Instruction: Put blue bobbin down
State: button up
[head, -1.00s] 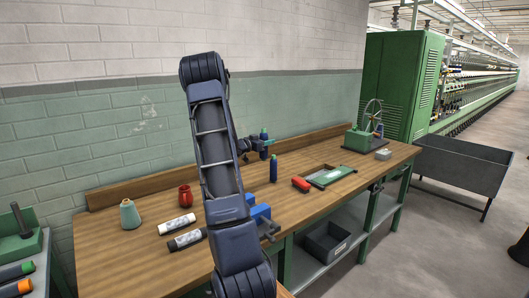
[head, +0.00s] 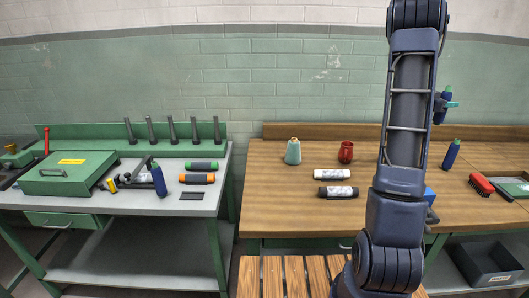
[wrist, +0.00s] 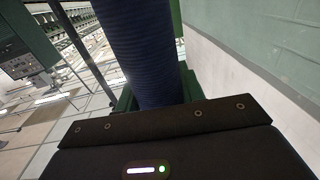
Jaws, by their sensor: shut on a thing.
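My gripper (head: 452,104) is at the right of the head view, partly hidden behind my arm. It is shut on a blue bobbin (head: 439,112), held upright with a green top, above the wooden bench. The wrist view shows the same ribbed blue bobbin (wrist: 140,50) between the jaws. A second blue bobbin (head: 451,154) stands upright on the wooden bench (head: 285,205), below and apart from the held one. A third blue bobbin (head: 158,181) stands on the grey-topped table (head: 125,199) at the left.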

jog(key=w+a+n+t+y, duration=0.3)
jog(key=w+a+n+t, duration=0.5)
jog(key=w+a, duration=1.45)
jog(key=w+a+n+t+y, duration=0.3)
jog(key=w+a+t+y, duration=0.15)
jog(key=a, duration=1.35)
jog(key=w+a+n+t+y, duration=0.3)
jog(key=a+y, duration=0.2)
jog(key=a, duration=1.4)
jog(key=s+a+n+y, duration=0.2)
jog(key=s+a+y, duration=0.15)
jog(key=a, duration=0.95)
jog(key=s+a+n+y, duration=0.2)
jog(key=a+n+y, duration=0.15)
jog(key=a, duration=0.95)
jog(key=s+a+n+y, duration=0.1)
jog(key=s+a+y, duration=0.25)
jog(key=a, duration=0.95)
jog(key=s+a+n+g+y, duration=0.2)
jog(key=s+a+n+y, duration=0.15)
jog(key=s+a, duration=0.75)
jog(key=s+a+n+g+y, duration=0.2)
jog(key=s+a+y, duration=0.35)
jog(key=a, duration=0.95)
notch_tip(320, 180, down, 27)
jog(key=s+h, duration=0.1)
jog(key=shift+s+a, duration=0.2)
jog(key=shift+s, duration=0.15)
